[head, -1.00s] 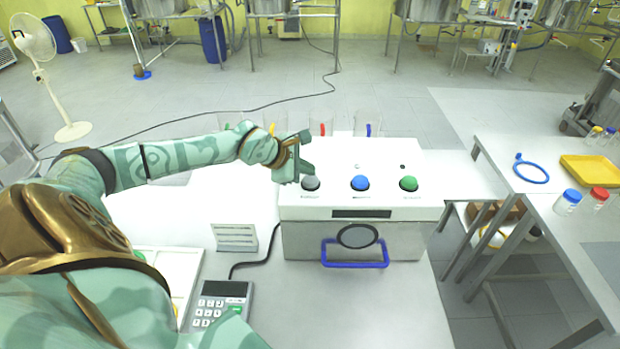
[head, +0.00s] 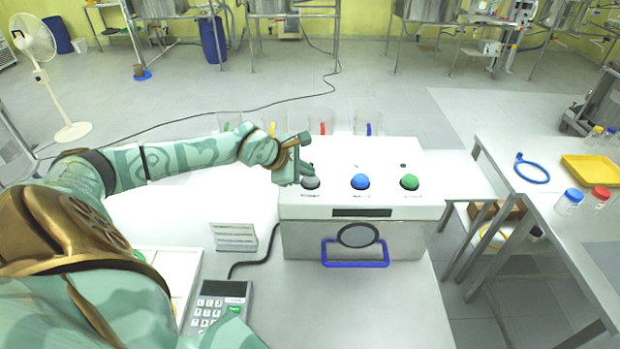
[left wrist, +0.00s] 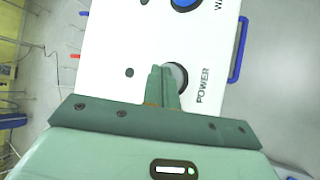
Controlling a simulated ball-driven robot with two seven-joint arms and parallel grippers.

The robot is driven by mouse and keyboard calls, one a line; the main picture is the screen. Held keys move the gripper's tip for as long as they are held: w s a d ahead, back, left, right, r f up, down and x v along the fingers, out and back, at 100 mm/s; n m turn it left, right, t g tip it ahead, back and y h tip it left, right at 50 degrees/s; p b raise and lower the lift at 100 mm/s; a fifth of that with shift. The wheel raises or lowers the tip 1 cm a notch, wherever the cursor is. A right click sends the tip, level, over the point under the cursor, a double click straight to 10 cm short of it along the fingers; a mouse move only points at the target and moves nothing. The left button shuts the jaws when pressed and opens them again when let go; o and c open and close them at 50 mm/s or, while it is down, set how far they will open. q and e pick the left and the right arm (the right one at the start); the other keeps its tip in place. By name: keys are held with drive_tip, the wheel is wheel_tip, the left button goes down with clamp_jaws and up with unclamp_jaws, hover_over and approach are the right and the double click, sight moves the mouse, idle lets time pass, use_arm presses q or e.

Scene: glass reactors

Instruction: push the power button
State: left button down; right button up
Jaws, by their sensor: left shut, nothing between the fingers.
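The power button is the grey round button (head: 310,183) at the left of a row on the white top of a box-shaped device (head: 385,205). In the left wrist view the same power button (left wrist: 181,76) has the word POWER beside it. My left gripper (head: 304,176) is shut and empty, fingers pointing down by the button's upper left edge. In the left wrist view its fingertips (left wrist: 163,72) overlap and hide part of the button. I cannot tell whether they touch it. My right gripper is not in view.
A blue button (head: 360,182) and a green button (head: 409,182) sit to the right on the same panel. Several glass vessels with coloured handles stand behind the device. A keypad (head: 221,302) lies front left. A blue handle (head: 355,264) sticks out in front.

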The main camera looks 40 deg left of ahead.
sight(306, 179)
use_arm(q)
drive_tip(key=shift+f, duration=0.1)
idle(0.3)
drive_tip(key=shift+r, duration=0.6)
drive_tip(key=shift+r+p, duration=1.9)
drive_tip(key=shift+r, duration=1.1)
